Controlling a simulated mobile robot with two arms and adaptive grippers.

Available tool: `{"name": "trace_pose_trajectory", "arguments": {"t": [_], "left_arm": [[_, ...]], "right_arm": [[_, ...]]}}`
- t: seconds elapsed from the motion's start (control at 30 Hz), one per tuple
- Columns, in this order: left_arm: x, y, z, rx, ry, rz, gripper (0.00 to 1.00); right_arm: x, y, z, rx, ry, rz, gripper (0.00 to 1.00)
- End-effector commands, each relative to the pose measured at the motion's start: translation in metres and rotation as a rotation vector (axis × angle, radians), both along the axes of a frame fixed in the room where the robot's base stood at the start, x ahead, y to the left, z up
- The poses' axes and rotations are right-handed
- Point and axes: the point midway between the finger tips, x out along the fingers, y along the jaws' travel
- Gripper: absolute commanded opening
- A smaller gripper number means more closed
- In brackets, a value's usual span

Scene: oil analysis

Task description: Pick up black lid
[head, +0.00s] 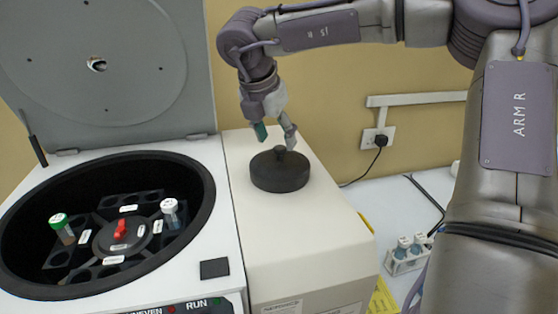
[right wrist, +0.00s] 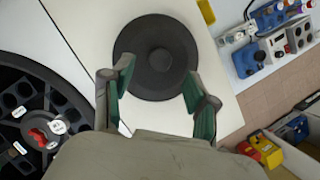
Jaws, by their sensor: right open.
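The black lid (head: 280,173) is a thick round disc with a small knob on top. It lies flat on the cream top of the box beside the open centrifuge. In the right wrist view the lid (right wrist: 157,58) is just ahead of the fingers, its knob in the middle. My right gripper (head: 276,134) is above the lid, pointing down, with its fingers apart. In the right wrist view the right gripper's green-padded fingers (right wrist: 160,95) are spread wide with nothing between them. My left gripper is in neither view.
The open centrifuge (head: 225,245) holds a rotor with a red knob (head: 120,229), a green-capped tube (head: 62,228) and a white-capped tube (head: 171,213). Its raised cover (head: 110,60) stands behind. A white rack with bottles (head: 408,255) stands on the bench at right.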

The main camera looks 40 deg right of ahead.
Motion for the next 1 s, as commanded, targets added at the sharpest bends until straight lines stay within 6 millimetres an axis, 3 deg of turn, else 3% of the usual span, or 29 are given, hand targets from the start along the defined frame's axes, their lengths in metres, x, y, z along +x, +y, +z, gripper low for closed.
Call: {"name": "trace_pose_trajectory", "arguments": {"t": [0.1,0.3,0.53,0.9,1.0], "left_arm": [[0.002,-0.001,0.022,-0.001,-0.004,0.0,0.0],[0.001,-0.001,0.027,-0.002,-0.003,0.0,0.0],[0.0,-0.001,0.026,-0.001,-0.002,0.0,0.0],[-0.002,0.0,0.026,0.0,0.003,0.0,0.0],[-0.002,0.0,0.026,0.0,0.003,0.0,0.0]], "right_arm": [[0.003,-0.004,-0.013,0.004,0.007,0.001,0.59],[0.006,-0.012,-0.036,0.002,0.003,-0.001,0.59],[0.007,-0.012,-0.038,0.001,0.0,0.0,0.59],[0.007,-0.012,-0.038,0.001,0.0,0.0,0.0],[0.007,-0.012,-0.038,0.001,0.0,-0.001,0.0]]}}
